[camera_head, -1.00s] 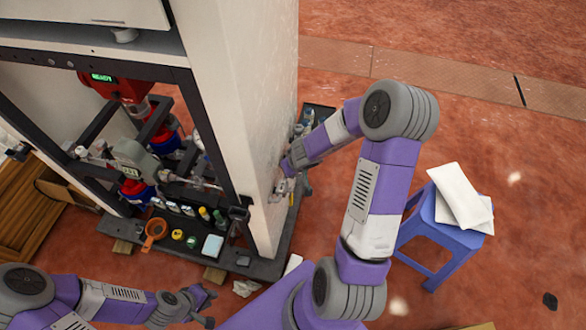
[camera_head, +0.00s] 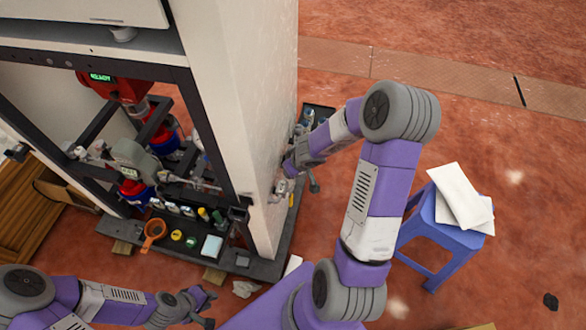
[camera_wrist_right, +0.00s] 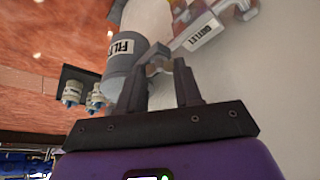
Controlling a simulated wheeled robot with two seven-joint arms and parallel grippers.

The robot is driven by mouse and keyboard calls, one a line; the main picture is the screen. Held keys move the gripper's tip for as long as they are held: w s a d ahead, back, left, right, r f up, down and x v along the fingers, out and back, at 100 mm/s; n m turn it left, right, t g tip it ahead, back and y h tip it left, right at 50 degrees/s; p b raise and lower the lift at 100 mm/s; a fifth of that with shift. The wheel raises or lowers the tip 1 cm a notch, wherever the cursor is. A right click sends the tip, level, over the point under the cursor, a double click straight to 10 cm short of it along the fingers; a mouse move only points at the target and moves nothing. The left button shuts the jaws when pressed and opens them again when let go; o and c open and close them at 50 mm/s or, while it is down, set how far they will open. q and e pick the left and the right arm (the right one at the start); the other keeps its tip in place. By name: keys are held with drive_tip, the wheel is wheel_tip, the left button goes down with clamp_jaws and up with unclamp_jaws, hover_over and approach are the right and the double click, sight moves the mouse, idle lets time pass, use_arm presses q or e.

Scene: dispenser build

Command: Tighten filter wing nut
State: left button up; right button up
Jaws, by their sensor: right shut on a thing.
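In the right wrist view the grey cylindrical filter housing (camera_wrist_right: 126,72) carries a label reading "FILT", partly cut off. A small tan-grey piece, which looks like the wing nut (camera_wrist_right: 158,66), sits at its end. My right gripper (camera_wrist_right: 160,80) is shut on this piece, with one finger on each side. The fingers partly hide it. In the head view my right gripper (camera_head: 284,186) is at the side of the white column, and the nut is too small to make out there. My left gripper (camera_head: 204,303) is low in front of the dispenser, away from the filter; its jaw opening is unclear.
An "OUTLET" label (camera_wrist_right: 203,30) is on a fitting beside the filter. The white column (camera_head: 245,110) stands close to my right gripper. Bottles and small tools line the dark base shelf (camera_head: 262,268). A blue stool (camera_head: 458,238) with white sheets stands at the right.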

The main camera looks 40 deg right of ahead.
drive_tip(key=o, duration=1)
use_arm(q)
wheel_tip(320, 180, up, 5)
drive_tip(key=p, duration=0.4)
drive_tip(key=shift+f+p, duration=0.2)
drive_tip(key=shift+p, duration=0.15)
use_arm(e)
drive_tip(key=v, duration=0.7)
drive_tip(key=shift+s+r, duration=0.15)
drive_tip(key=shift+r, duration=0.15)
